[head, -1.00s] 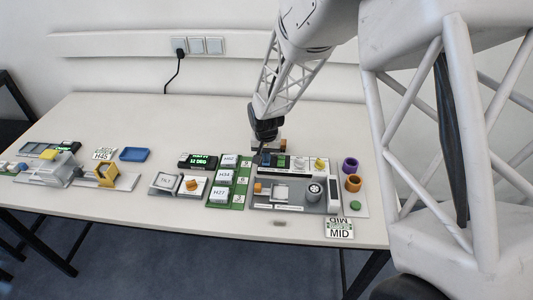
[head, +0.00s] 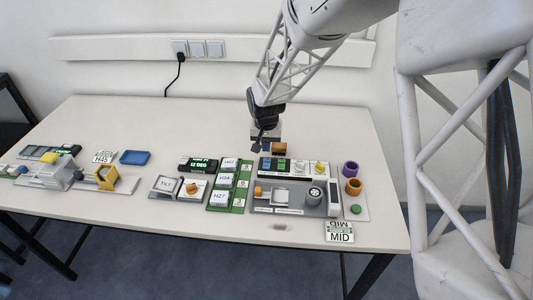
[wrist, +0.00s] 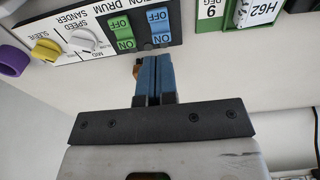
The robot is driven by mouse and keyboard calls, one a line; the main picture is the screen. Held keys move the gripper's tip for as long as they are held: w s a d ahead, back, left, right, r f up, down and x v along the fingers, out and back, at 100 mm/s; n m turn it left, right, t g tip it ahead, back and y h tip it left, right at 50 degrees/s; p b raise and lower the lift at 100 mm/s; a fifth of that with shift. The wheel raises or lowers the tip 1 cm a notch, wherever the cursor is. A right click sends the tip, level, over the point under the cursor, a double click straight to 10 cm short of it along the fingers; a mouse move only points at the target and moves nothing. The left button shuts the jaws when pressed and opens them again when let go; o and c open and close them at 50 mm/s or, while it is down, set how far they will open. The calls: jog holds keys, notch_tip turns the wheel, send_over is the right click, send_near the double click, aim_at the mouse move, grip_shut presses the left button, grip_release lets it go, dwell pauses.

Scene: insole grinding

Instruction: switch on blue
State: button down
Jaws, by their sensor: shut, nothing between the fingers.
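I cannot tell which half is pressed. In the head view the blue switch (head: 267,164) is small, at the panel's left end. The green rocker switch (wrist: 122,33) is beside it, also marked OFF and ON. My gripper (wrist: 154,82) is shut and empty, its blue fingertips apart from the switch. In the head view my gripper (head: 259,147) is just behind the panel's left end.
The panel also holds a white knob (wrist: 84,40) and a yellow knob (wrist: 45,50). A green rack (head: 240,193) with white labelled boxes stands left of it. An orange-brown block (head: 279,148) is close behind the panel.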

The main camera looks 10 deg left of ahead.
aim_at(267, 159)
notch_tip(267, 159, up, 8)
jog(key=shift+s+f, duration=0.25)
jog(key=shift+s+r+t, duration=0.1)
jog(key=shift+r+t, duration=0.05)
jog(key=shift+t, duration=0.45)
dwell(0.4)
jog(key=shift+f, duration=0.2)
jog(key=f, duration=0.4)
jog(key=w+f, duration=0.1)
jog(key=f, duration=0.4)
jog(key=w+f, duration=0.1)
jog(key=f, duration=0.3)
jog(key=shift+w+f, duration=0.2)
jog(key=shift+w, duration=0.05)
jog(key=shift+f, duration=0.15)
dwell(0.4)
